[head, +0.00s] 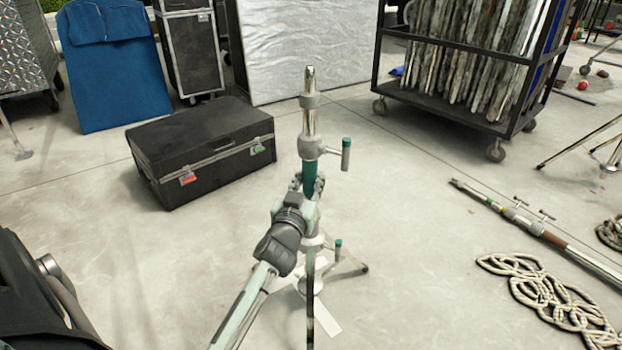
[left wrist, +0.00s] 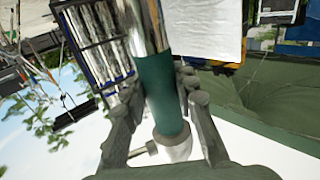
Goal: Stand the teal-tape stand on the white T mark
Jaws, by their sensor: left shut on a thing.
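The teal-tape stand (head: 311,122) is upright in the middle of the head view, with a chrome top, grey collars and a teal band. My left gripper (head: 307,186) is shut on its column at the teal band. In the left wrist view the fingers (left wrist: 163,100) lie on both sides of the teal tape (left wrist: 158,88). Spread legs show low on the stand. The white T mark (head: 327,314) lies on the floor around the stand's foot, partly hidden by the stand and my left arm. I cannot tell whether the feet touch the floor. My right gripper is not in view.
A black case (head: 205,150) lies behind to the left. A wheeled rack of panels (head: 452,102) stands at the back right. Coiled rope (head: 545,300) and a long pole (head: 540,230) lie on the right. The floor between the case and the rope is mostly clear.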

